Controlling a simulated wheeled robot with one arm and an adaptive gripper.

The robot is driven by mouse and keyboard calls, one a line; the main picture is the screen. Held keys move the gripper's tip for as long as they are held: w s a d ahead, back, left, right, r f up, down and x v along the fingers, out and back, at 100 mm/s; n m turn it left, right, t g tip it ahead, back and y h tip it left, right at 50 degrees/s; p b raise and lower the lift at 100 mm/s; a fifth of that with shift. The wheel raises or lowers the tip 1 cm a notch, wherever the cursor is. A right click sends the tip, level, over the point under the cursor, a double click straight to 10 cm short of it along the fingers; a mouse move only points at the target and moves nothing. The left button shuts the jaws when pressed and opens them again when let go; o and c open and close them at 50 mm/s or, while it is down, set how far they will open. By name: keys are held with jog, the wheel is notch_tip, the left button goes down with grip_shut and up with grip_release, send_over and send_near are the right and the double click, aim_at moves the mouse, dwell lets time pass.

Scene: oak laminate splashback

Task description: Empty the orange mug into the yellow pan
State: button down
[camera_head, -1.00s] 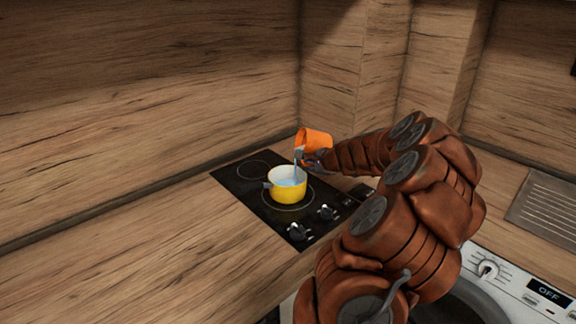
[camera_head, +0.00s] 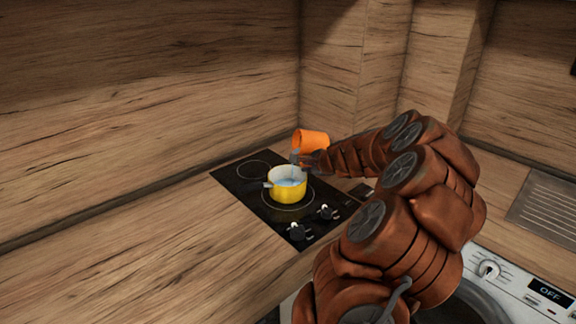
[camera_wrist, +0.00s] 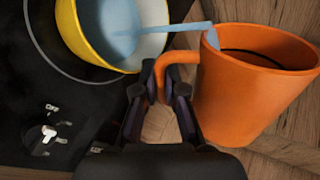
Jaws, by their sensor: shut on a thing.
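The orange mug (camera_head: 311,141) is held tilted above and just behind the yellow pan in the head view. In the wrist view the mug (camera_wrist: 245,95) fills the right side, with its handle between the fingertips of my gripper (camera_wrist: 165,88). A thin pale blue stream (camera_wrist: 180,27) runs from the mug's rim into the pan. The yellow pan (camera_head: 288,193) stands upright on the front burner and holds pale blue liquid (camera_head: 290,182); it also shows in the wrist view (camera_wrist: 75,35). My gripper (camera_head: 305,160) is shut on the mug's handle.
The black cooktop (camera_head: 247,187) has a free rear burner and knobs (camera_head: 325,212) at its front right. Bare wooden counter (camera_head: 160,255) lies to the left. A washing machine (camera_head: 500,290) is at lower right, and a ridged metal drainboard (camera_head: 547,205) is at right.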

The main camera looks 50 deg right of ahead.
jog(key=shift+w+a+f, duration=0.15)
jog(key=shift+a+f, duration=0.05)
jog(key=shift+f, duration=0.05)
dwell(0.4)
jog(key=shift+d+r+n+g+h, duration=0.25)
jog(key=shift+r+n+g+h, duration=0.25)
jog(key=shift+n+h, duration=0.35)
dwell(1.1)
